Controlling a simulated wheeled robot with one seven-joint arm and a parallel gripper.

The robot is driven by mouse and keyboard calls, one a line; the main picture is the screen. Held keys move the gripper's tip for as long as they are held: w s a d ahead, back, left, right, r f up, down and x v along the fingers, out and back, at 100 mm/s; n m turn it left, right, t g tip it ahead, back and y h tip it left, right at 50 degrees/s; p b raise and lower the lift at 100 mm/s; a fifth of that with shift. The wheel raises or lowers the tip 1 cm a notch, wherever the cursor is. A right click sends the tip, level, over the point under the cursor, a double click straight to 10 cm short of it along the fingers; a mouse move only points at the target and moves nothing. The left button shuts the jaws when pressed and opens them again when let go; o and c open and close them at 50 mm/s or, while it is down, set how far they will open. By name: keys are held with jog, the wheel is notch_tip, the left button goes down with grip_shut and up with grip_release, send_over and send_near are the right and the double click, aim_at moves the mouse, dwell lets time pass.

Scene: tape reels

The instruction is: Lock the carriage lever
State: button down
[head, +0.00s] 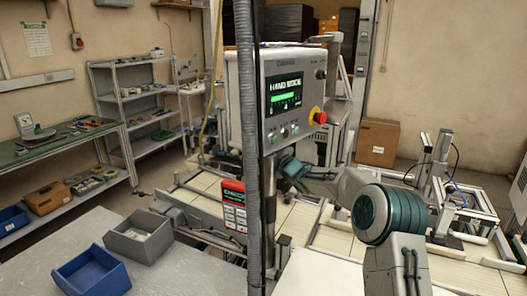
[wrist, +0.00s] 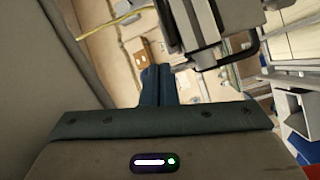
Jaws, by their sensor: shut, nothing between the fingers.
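In the wrist view my gripper (wrist: 157,72) is shut, its two dark blue fingers together with nothing between them. Just beyond and to the right of the fingertips is a grey metal block (wrist: 195,25) with a black bent bar (wrist: 235,57) beside it. I cannot tell whether this bar is the carriage lever, or whether the fingers touch anything. In the head view my arm reaches left behind the post of the control panel (head: 290,95), and the gripper's fingers are hidden there. No carriage lever can be made out for certain in the head view.
A grey corrugated conduit (head: 247,150) crosses the head view. The panel carries a red stop button (head: 318,116). A metal fixture (head: 438,185) stands at right on the pale slatted machine bed. A grey bin (head: 138,238) and a blue bin (head: 91,272) sit on the front left table.

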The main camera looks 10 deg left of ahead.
jog(key=shift+w+a+r, duration=0.15)
jog(key=shift+a+r, duration=0.25)
jog(key=shift+a, duration=0.1)
dwell(0.5)
jog(key=shift+w+a+r+p, duration=0.1)
jog(key=shift+a+r+p, duration=0.15)
jog(key=shift+r+p, duration=0.3)
jog(key=shift+a+r, duration=0.15)
jog(key=shift+r, duration=0.15)
jog(key=shift+w+a+r+p, duration=0.2)
jog(key=shift+a+r+p, duration=0.1)
jog(key=shift+a+r, duration=0.1)
dwell(0.7)
jog(key=s+d+f+b, duration=0.2)
jog(key=d+f+b, duration=0.2)
jog(key=b, duration=0.1)
jog(key=shift+s+d, duration=0.2)
jog(key=shift+d, duration=0.05)
dwell(0.5)
jog(key=shift+f, duration=0.2)
